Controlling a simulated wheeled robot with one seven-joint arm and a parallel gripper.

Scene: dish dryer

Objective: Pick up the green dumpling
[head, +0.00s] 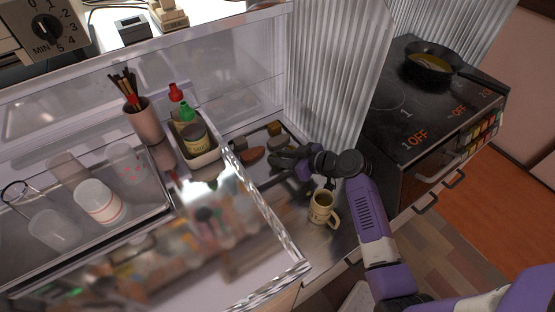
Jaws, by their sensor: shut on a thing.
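My gripper (279,157) is dark and small in the head view, at the counter right of the white caddy. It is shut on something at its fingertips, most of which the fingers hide. A dull grey-green lump, which looks like the green dumpling (279,142), shows right at the fingers. Its exact outline and whether it is clear of the surface cannot be told.
A brown oblong item (252,156) and a yellow-brown block (274,128) lie close by. A beige mug (322,208) stands in front. The clear dryer door (285,255) is at lower left; the stove (400,110) is right.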

